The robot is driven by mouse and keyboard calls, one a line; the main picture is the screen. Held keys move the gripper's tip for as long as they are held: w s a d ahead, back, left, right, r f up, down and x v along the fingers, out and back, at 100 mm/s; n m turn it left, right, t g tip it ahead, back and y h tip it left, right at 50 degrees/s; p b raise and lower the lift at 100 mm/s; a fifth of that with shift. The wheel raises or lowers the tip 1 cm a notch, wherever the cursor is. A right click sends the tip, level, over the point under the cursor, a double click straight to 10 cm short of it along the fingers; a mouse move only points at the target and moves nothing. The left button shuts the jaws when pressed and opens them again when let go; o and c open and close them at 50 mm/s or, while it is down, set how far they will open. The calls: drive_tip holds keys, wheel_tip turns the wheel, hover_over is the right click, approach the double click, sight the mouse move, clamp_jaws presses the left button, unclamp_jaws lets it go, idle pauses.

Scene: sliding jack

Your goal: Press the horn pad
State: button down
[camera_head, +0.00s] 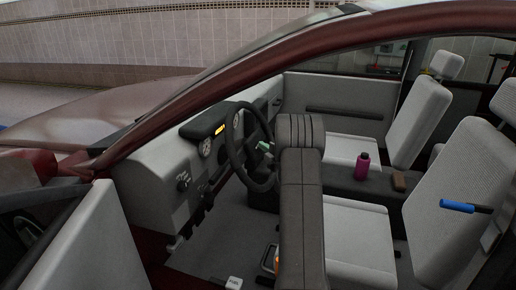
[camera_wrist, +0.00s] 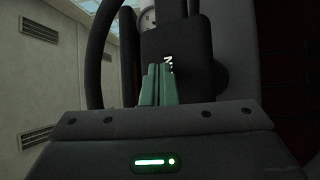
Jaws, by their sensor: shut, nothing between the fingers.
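The dark steering wheel (camera_head: 236,158) stands in front of the dashboard in the head view. Its rim also shows as a curve at the left of the wrist view (camera_wrist: 95,55). The horn pad (camera_wrist: 188,42) is a dark block with a white marking at the wheel's middle, ahead of my fingers in the wrist view. My gripper (camera_head: 264,147) has green fingers, shut and empty, pointing at the pad. They also show in the wrist view (camera_wrist: 158,84), covering the pad's lower left part. I cannot tell whether the fingertips touch the pad.
The dashboard (camera_head: 155,180) with round gauges and a lit orange display lies beyond the wheel. A magenta bottle (camera_head: 362,166) and a brown block (camera_head: 399,181) stand on the dark console between the seats. A blue-handled object (camera_head: 458,206) is by the near seat. The red door frame arches overhead.

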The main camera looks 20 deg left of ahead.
drive_tip(key=shift+a+f, duration=0.1)
drive_tip(key=shift+a, duration=0.1)
drive_tip(key=shift+d+b, duration=0.1)
drive_tip(key=shift+b, duration=0.2)
idle(0.3)
drive_tip(key=shift+d+r+b, duration=0.3)
drive_tip(key=shift+d+r, duration=0.1)
drive_tip(key=shift+d, duration=0.25)
drive_tip(key=d, duration=0.1)
drive_tip(key=d+r, duration=0.1)
drive_tip(key=d, duration=0.1)
drive_tip(key=d+r, duration=0.1)
drive_tip(key=shift+s+d, duration=0.1)
drive_tip(key=shift+d, duration=0.15)
drive_tip(key=shift+a, duration=0.1)
idle(0.5)
